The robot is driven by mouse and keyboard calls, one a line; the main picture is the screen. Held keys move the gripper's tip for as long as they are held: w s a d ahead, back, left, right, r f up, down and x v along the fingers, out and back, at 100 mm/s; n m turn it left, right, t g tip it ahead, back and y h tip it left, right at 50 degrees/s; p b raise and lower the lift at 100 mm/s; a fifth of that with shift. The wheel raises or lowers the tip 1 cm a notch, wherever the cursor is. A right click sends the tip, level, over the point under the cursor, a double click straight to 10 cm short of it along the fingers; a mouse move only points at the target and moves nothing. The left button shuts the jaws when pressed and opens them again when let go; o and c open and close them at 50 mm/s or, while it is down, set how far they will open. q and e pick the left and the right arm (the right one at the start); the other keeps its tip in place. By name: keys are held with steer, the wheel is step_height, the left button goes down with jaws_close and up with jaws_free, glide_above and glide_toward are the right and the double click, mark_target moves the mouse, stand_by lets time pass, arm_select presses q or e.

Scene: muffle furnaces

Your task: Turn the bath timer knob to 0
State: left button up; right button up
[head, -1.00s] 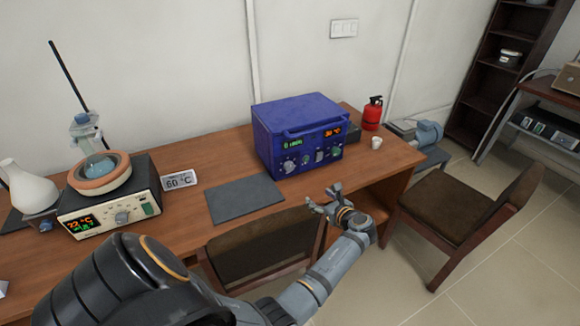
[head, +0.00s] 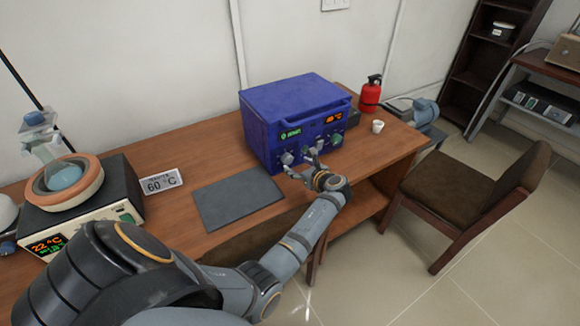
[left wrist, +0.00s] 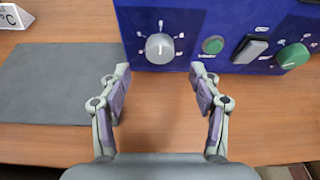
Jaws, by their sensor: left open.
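A blue box-shaped device (head: 290,105) stands on the wooden table, with lit displays and controls on its front. Its grey dial knob (head: 287,158) is at the lower left of that front; in the left wrist view the knob (left wrist: 160,48) has marks around it, too small to read. My left gripper (head: 308,160) is open and empty in front of the panel. In the left wrist view its fingers (left wrist: 160,72) are spread below and either side of the grey knob, apart from it. My right gripper is not in view.
A heating bath (head: 70,200) with a display stands at left, partly hidden by my arm. A grey mat (head: 237,201) and a 60 °C sign (head: 161,182) lie beside it. A white cup (head: 377,126), red extinguisher (head: 371,93) and a chair (head: 455,195) are to the right.

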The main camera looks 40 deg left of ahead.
mark_target(289, 161)
arm_select(q)
steer(key=b+x, duration=0.1)
steer(key=x, duration=0.1)
steer(key=b+x, duration=0.1)
steer(key=x, duration=0.1)
steer(key=b+x, duration=0.2)
steer(key=shift+f, duration=0.4)
steer(key=shift+a+r, duration=0.1)
steer(key=shift+a, duration=0.05)
steer(key=shift+w+a, duration=0.1)
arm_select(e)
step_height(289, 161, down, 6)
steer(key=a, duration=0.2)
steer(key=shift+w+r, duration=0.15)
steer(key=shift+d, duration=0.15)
arm_select(q)
steer(key=c, duration=1.1)
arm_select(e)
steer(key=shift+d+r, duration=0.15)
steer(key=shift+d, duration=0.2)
